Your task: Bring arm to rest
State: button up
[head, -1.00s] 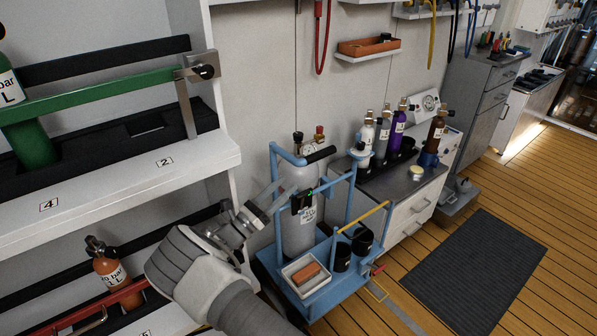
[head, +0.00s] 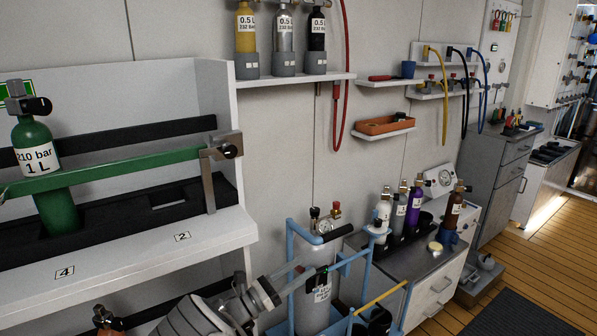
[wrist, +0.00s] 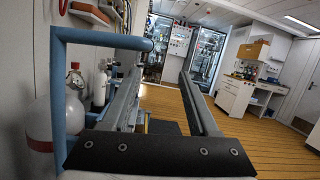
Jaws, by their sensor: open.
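My gripper (head: 298,280) is at the bottom middle of the head view, beside the blue cart frame (head: 358,258). In the wrist view my gripper (wrist: 166,68) shows two long grey fingers apart, with nothing seen between them. The fingers extend from a black plate. The blue frame (wrist: 60,90) rises close to the left finger. In the head view a grey cylinder (head: 312,305) stands in the cart, partly hidden by the gripper. I cannot tell whether the fingers touch the frame.
A shelf (head: 130,255) holds a green cylinder (head: 40,150) under a green bar at left. A cabinet (head: 437,290) with several small cylinders stands right of the cart. Shelves and hoses hang on the wall. The wooden floor (wrist: 245,135) is open ahead in the wrist view.

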jog(key=s+d+r+m+g+y+p, duration=0.2)
jog(key=s+d+r+m+g+y, duration=0.2)
jog(key=s+d+r+m+g, duration=0.35)
jog(key=s+d+r+m+g+y+p, duration=0.3)
jog(key=s+d+r+m+g+y, duration=0.15)
jog(key=d+r+m, duration=0.4)
jog(key=s+r+m+t+y+p, duration=0.3)
jog(key=s+r+m+y, duration=0.2)
jog(key=s, duration=0.5)
jog(key=s+a+r+m+t+y+p, duration=0.1)
jog(key=s+r+m+t+y+p, duration=0.2)
jog(key=s+r, duration=0.6)
jog(key=s+m+y, duration=0.1)
jog(key=s+m, duration=0.1)
jog(key=shift+s+a+r+y, duration=0.3)
jog(key=shift+r+y, duration=0.05)
jog(key=shift+r, duration=0.05)
